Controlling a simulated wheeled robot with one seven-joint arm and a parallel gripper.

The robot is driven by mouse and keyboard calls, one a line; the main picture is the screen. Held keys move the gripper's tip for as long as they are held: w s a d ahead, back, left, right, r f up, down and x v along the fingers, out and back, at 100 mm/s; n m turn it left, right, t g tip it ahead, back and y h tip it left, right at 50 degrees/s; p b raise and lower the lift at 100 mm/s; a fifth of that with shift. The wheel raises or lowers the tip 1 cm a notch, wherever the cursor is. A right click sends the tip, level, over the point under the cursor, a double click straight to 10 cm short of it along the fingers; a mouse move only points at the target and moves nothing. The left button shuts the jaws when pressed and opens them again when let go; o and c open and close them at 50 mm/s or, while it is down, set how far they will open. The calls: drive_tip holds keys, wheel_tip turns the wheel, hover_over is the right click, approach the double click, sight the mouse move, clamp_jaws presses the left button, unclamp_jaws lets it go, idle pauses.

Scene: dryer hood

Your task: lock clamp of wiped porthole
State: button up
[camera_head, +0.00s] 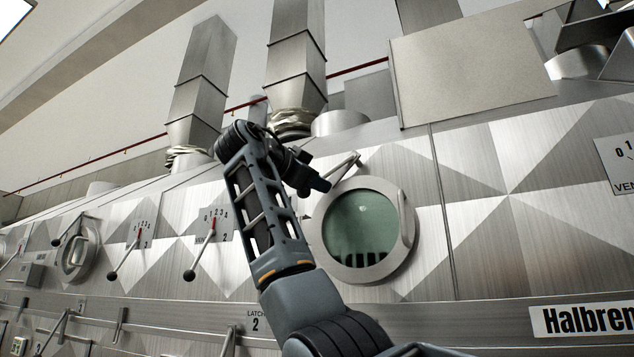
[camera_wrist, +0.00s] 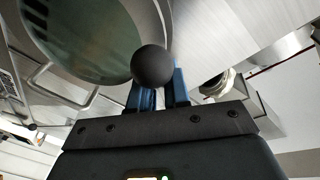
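A round porthole (camera_head: 360,232) with a pale metal ring and greenish glass is on the hood's slanted front, right of my arm; it shows large at the upper left of the wrist view (camera_wrist: 85,35). A silver clamp lever (camera_head: 343,167) slants at the ring's upper left. My gripper (camera_head: 324,185) is at the ring's upper left, by the lever's lower end. In the wrist view, a black ball knob (camera_wrist: 152,65) overlaps my blue fingers, hiding part of one. A narrow gap shows between the fingers. I cannot tell whether they grip the lever.
A smaller porthole (camera_head: 76,255) is at the far left. Two levers with black knobs (camera_head: 189,275) (camera_head: 113,276) stand beside numbered dials. Ducts (camera_head: 297,50) rise behind the hood. A rail (camera_head: 400,312) runs below the large porthole. The panel to its right is clear.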

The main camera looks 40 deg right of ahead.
clamp_jaws()
drive_tip(key=shift+f, duration=0.1)
drive_tip(key=shift+s+d+f+n+b, duration=0.25)
drive_tip(key=shift+s+f+n+b, duration=0.4)
drive_tip(key=shift+n+b, duration=0.45)
drive_tip(key=s+n+b, duration=0.1)
drive_tip(key=s+f+n+h+b, duration=0.1)
drive_tip(key=n, duration=0.1)
drive_tip(key=shift+s+d+f+t+b, duration=0.2)
drive_tip(key=shift+d+t+b, duration=0.2)
drive_tip(key=n, duration=0.1)
drive_tip(key=s+n+b, duration=0.1)
drive_tip(key=shift+s+d+f+n, duration=0.15)
drive_tip(key=shift+s+d+n, duration=0.15)
drive_tip(key=shift+s+d+n+t+h+b, duration=0.15)
drive_tip(key=shift+s+n+t+b, duration=0.2)
drive_tip(key=shift+n, duration=0.2)
drive_tip(key=shift+s+d+n+t+h+b, duration=0.15)
drive_tip(key=shift+s+n+t+b, duration=0.15)
drive_tip(key=shift+n, duration=0.25)
drive_tip(key=shift+s, duration=0.1)
